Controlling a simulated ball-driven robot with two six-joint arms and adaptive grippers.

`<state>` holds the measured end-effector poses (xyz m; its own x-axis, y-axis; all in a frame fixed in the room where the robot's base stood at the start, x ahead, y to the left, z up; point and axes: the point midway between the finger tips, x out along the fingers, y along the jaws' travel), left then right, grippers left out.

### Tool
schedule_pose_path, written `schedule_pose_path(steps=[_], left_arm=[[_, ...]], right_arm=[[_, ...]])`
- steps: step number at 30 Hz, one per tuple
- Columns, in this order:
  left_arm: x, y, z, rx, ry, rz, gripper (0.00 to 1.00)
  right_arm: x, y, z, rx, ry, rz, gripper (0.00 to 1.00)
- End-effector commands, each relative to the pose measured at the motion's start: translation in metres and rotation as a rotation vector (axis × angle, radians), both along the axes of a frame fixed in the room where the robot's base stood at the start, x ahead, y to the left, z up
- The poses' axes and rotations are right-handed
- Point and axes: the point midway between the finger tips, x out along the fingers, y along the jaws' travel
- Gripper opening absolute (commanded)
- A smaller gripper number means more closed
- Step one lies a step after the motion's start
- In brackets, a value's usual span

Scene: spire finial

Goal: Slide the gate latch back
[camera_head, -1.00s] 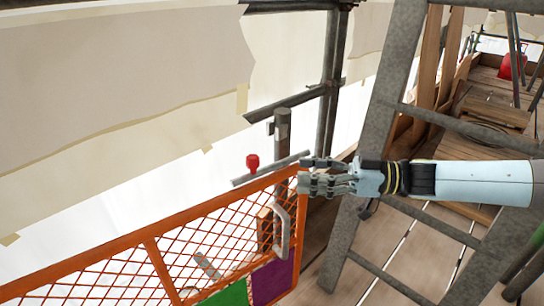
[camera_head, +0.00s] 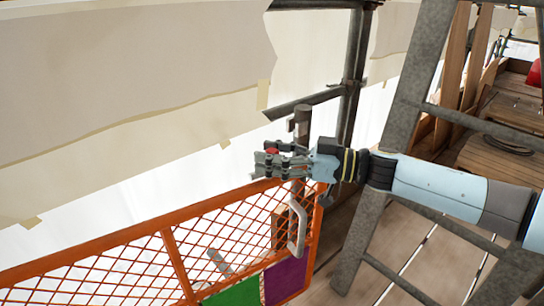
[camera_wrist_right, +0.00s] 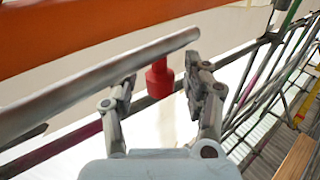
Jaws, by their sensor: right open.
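The gate latch is a grey bar (camera_wrist_right: 85,88) with a red knob (camera_wrist_right: 160,80) along the orange gate's top edge. In the head view, the gate (camera_head: 166,238) stands at lower left, with a curved grey handle (camera_head: 298,228). My right gripper (camera_head: 262,162) is at the latch, just above the gate's top rail. In the right wrist view, the right gripper's (camera_wrist_right: 158,88) open fingers are on either side of the red knob. I cannot tell whether they touch it. In the head view, the hand hides most of the bar and knob. My left gripper is out of view.
A grey ladder-like frame (camera_head: 402,120) stands right of the gate, close to my right arm. An upright grey post (camera_head: 302,125) is just behind the hand. Pale sheeting (camera_head: 130,90) hangs beyond the gate. Wooden decking (camera_head: 408,240) lies at right.

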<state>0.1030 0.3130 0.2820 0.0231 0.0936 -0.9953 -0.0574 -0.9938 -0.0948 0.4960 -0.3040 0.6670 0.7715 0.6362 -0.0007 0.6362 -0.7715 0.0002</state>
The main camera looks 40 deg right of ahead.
Motion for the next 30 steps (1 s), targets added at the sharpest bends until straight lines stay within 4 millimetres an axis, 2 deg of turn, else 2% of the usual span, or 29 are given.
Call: schedule_pose_path(steps=[5,16,30], left_arm=[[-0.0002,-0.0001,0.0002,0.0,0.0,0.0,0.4],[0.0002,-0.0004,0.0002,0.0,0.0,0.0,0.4],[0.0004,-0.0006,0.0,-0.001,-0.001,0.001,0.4]], right_arm=[[-0.0001,0.0,0.0003,0.0,0.0,0.0,0.5],[-0.0004,-0.0002,0.0001,0.0,0.0,0.0,0.01],[-0.0005,-0.0003,-0.0001,0.001,0.001,0.0,0.0]])
